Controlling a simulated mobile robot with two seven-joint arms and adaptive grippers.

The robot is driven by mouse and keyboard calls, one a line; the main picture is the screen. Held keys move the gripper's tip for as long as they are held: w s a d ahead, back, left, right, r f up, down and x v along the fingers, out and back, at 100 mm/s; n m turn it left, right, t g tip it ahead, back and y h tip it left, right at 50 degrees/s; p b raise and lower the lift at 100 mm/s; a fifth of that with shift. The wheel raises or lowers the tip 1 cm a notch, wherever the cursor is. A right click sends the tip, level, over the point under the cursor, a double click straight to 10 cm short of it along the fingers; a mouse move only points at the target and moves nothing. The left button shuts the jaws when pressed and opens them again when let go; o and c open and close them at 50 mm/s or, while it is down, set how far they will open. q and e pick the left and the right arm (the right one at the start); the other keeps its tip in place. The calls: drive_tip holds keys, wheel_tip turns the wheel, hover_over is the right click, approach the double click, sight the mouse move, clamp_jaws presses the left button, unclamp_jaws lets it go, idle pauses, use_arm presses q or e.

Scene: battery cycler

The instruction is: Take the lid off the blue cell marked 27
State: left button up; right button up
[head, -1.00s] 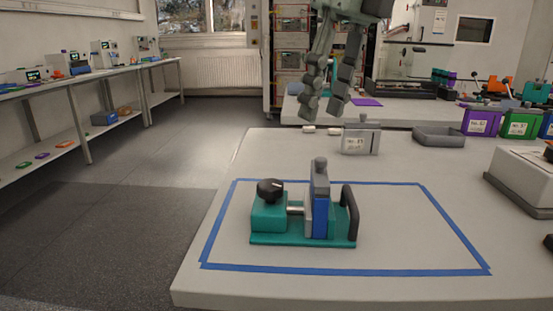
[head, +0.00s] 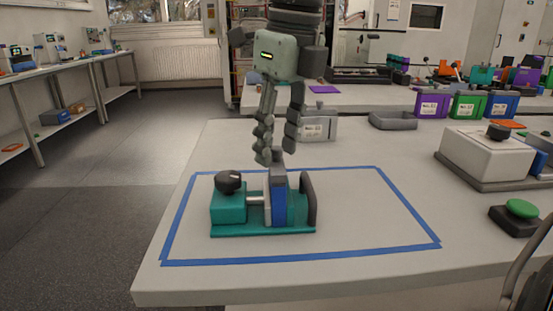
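A blue cell (head: 279,208) stands upright in a teal clamp fixture (head: 228,204) on the table; its marking cannot be read from here. A grey lid (head: 277,172) with a knob sits on top of it. My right gripper (head: 277,148) points down above the lid, with its fingers apart. The fingertips are close to the knob and partly cover it; I cannot tell whether they touch it. My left gripper is not in view.
Blue tape (head: 349,252) outlines the area around the fixture. A white machine (head: 486,153) and a green button (head: 521,209) are at the right. The taped area right of the fixture is clear.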

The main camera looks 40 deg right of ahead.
clamp_jaws()
drive_tip(key=shift+r, duration=0.15)
wheel_tip(320, 180, up, 14)
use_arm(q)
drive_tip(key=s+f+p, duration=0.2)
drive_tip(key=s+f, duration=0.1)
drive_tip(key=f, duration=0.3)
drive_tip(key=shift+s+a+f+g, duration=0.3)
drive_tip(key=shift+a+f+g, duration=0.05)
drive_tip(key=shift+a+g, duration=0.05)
use_arm(e)
wheel_tip(320, 180, up, 14)
drive_tip(key=f, duration=0.1)
hover_over(278, 148)
drive_tip(key=shift+r, duration=0.25)
